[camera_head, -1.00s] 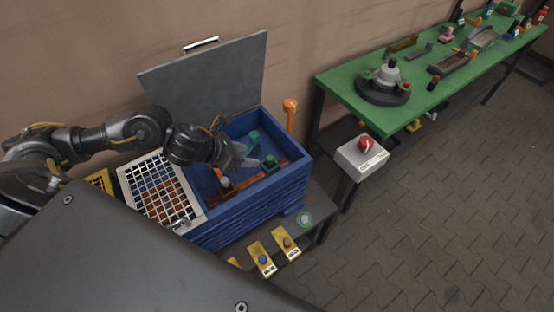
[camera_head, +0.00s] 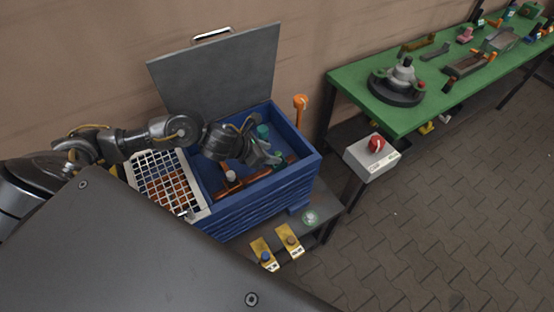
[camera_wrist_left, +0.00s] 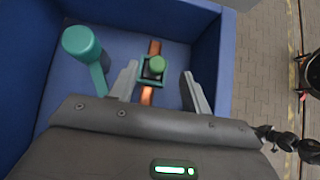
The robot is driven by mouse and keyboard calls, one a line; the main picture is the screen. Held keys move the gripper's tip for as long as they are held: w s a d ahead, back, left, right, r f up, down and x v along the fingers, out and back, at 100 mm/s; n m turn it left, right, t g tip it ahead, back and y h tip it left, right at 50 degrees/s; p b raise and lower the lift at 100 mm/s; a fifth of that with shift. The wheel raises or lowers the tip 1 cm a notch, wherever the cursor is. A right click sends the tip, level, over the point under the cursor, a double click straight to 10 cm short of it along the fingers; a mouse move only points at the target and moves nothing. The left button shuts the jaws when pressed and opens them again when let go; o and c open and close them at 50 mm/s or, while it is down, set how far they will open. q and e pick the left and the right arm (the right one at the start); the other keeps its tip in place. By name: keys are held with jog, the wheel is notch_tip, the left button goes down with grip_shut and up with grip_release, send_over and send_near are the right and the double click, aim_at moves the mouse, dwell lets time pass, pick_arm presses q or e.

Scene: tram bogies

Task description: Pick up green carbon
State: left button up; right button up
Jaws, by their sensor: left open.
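A small dark-green square part with a round green knob, which I take for the green carbon (camera_wrist_left: 153,70), sits on a copper-coloured bar inside the blue bin (camera_head: 272,197). My left gripper (camera_head: 272,157) is open and reaches down into the bin's right part. In the left wrist view its two fingers (camera_wrist_left: 160,84) stand apart, one on each side of the green part, not closed on it. In the head view the gripper largely hides the part. My right gripper is not in view.
A teal handle-like part (camera_wrist_left: 82,45) lies in the bin left of the fingers; the bin walls stand close around. A white grid (camera_head: 168,184) covers the bin's left side. A raised grey lid (camera_head: 220,75) stands behind. A green table (camera_head: 400,115) is at the right.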

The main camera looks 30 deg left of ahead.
aim_at(277, 154)
pick_arm(q)
jog(key=p+x, duration=0.1)
jog(key=x, duration=0.4)
jog(key=shift+a, duration=0.1)
grip_shut()
